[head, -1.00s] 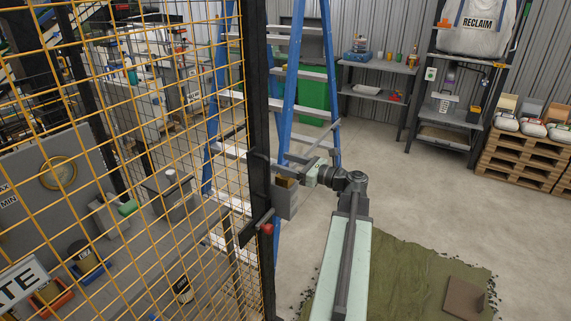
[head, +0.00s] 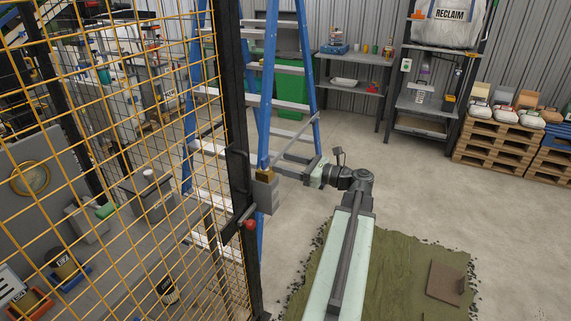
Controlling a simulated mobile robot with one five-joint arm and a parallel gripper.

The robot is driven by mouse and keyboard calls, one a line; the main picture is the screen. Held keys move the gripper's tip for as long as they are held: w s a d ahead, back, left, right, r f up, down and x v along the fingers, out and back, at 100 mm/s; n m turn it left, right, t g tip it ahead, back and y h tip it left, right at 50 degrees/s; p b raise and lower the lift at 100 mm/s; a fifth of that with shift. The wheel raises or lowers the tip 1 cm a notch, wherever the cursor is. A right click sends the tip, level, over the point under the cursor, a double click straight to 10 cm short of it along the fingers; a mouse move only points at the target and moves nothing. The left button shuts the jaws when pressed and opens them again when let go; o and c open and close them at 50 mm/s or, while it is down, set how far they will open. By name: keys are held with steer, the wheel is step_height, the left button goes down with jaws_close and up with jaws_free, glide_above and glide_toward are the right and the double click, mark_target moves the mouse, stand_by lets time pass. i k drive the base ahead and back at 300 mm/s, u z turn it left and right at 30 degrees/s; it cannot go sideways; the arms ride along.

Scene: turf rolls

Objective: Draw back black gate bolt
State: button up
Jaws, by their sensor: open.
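The gate is a yellow wire mesh panel (head: 110,150) with a black upright post (head: 236,110) on its right side. A grey box (head: 265,194) with a small brass-coloured part on top is beside the post, just above the knob.
A blue stepladder (head: 268,85) stands behind the post and gripper. A green mat (head: 400,270) with a brown slab (head: 447,283) lies at lower right. Shelves (head: 350,86) and wooden pallets (head: 490,145) line the back. The concrete floor at right is clear.

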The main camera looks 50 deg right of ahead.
mark_target(251, 224)
steer(key=k, duration=1)
